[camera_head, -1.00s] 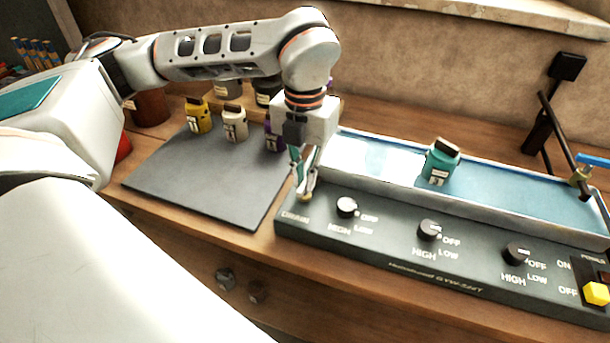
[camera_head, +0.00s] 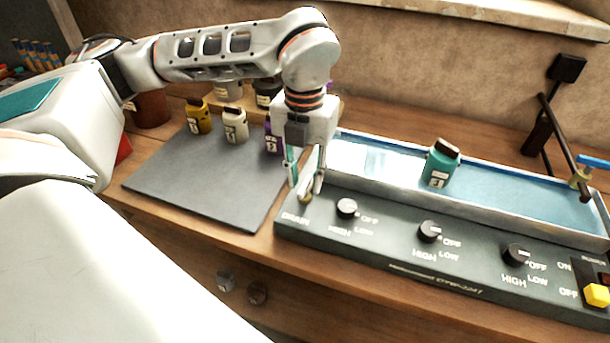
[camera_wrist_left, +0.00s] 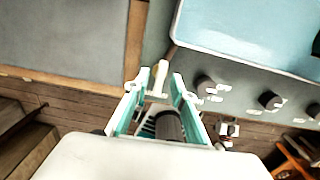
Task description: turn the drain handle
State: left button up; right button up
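The drain handle (camera_head: 305,198) is a small brass-coloured piece at the left end of the dark control panel, beside the DRAIN lettering. In the left wrist view it shows as a pale, upright lever (camera_wrist_left: 160,76) between the fingertips. My left gripper (camera_head: 305,188) points down over it, its teal-and-grey fingers apart on either side of the handle. The left wrist view (camera_wrist_left: 156,88) shows gaps between the handle and the fingers; whether either finger touches it lower down I cannot tell. The fingers partly hide the handle in the head view. My right gripper is out of view.
Black knobs (camera_head: 430,231) line the control panel (camera_head: 375,262) to the right. Behind it is a blue-floored tray (camera_head: 520,190) holding a teal bottle (camera_head: 440,166). A grey mat (camera_head: 190,185) lies left, with a yellow bottle (camera_head: 198,117) and others at its back.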

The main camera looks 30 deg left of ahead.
aim_at(305, 184)
pick_arm(q)
notch_tip(305, 184, up, 12)
dwell(0.6)
jog(key=shift+s, duration=0.1)
dwell(0.4)
